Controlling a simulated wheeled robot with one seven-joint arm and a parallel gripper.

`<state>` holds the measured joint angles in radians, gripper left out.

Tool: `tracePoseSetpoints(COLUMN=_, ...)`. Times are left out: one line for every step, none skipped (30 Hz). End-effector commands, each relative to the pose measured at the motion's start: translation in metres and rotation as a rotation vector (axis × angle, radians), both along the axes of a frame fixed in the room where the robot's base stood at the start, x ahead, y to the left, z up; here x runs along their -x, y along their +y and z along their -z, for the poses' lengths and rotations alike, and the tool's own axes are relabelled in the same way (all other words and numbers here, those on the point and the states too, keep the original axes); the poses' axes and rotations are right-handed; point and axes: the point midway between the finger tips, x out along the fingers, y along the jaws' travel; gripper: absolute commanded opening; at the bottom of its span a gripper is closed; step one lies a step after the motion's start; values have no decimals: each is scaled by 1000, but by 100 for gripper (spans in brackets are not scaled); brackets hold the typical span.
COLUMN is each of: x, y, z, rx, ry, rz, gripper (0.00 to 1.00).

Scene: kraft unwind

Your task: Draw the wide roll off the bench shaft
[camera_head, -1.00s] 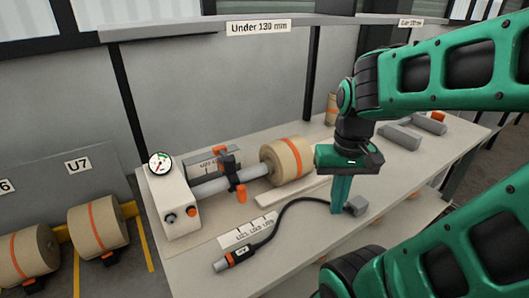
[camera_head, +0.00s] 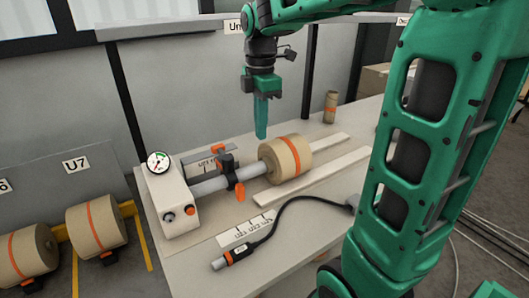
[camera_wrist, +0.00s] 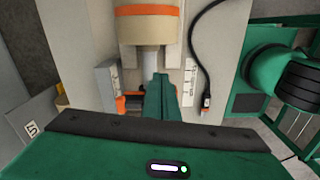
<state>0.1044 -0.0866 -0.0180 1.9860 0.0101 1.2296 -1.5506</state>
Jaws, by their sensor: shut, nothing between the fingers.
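The wide roll (camera_head: 286,158) is a kraft-brown cylinder with an orange band. It sits at the right end of the grey bench shaft (camera_head: 212,185), which comes out of a white unit with a dial gauge. My gripper (camera_head: 261,135) points down with its fingers shut and empty, above and behind the shaft near the roll's left face, apart from it. In the wrist view the roll (camera_wrist: 148,27) is at the top, the shaft (camera_wrist: 152,62) runs below it, and my shut fingers (camera_wrist: 161,80) cover part of the shaft.
A black clamp with orange handles (camera_head: 232,175) is on the shaft left of the roll. A black cable with a connector (camera_head: 232,256) lies in front. Two pale rails (camera_head: 320,175) lie right of the roll. A small upright roll (camera_head: 330,108) stands behind. More rolls (camera_head: 97,225) rest at left.

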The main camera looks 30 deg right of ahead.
Motion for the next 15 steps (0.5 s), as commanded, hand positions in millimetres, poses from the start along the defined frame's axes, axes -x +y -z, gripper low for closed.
tracePoseSetpoints(x=-7, y=4, z=-2, rx=-1, ry=0, rz=-55, gripper=0)
tracePoseSetpoints(x=-9, y=6, z=-2, rx=-2, ry=1, rz=-83, gripper=0)
tracePoseSetpoints(x=-13, y=7, z=-3, rx=-3, ry=1, rz=-112, gripper=0)
tracePoseSetpoints(x=-14, y=8, z=-3, rx=-3, ry=1, rz=-129, gripper=0)
tracePoseSetpoints(x=-15, y=9, z=-3, rx=-3, ry=1, rz=-140, gripper=0)
tracePoseSetpoints(x=-16, y=10, z=-1, rx=-4, ry=1, rz=-149, gripper=0)
tracePoseSetpoints(x=-16, y=10, z=0, rx=-4, ry=1, rz=-153, gripper=0)
tracePoseSetpoints(x=-16, y=10, z=3, rx=-4, ry=1, rz=-155, gripper=0)
tracePoseSetpoints(x=-16, y=9, z=7, rx=-4, ry=1, rz=-155, gripper=0)
tracePoseSetpoints(x=-16, y=9, z=11, rx=-5, ry=3, rz=-154, gripper=0)
tracePoseSetpoints(x=-15, y=9, z=15, rx=-5, ry=3, rz=-153, gripper=0)
tracePoseSetpoints(x=-15, y=9, z=21, rx=-5, ry=3, rz=-153, gripper=0)
tracePoseSetpoints(x=-15, y=9, z=27, rx=-5, ry=5, rz=-152, gripper=0)
tracePoseSetpoints(x=-15, y=9, z=32, rx=-5, ry=4, rz=-152, gripper=0)
tracePoseSetpoints(x=-15, y=9, z=40, rx=-5, ry=5, rz=-151, gripper=0)
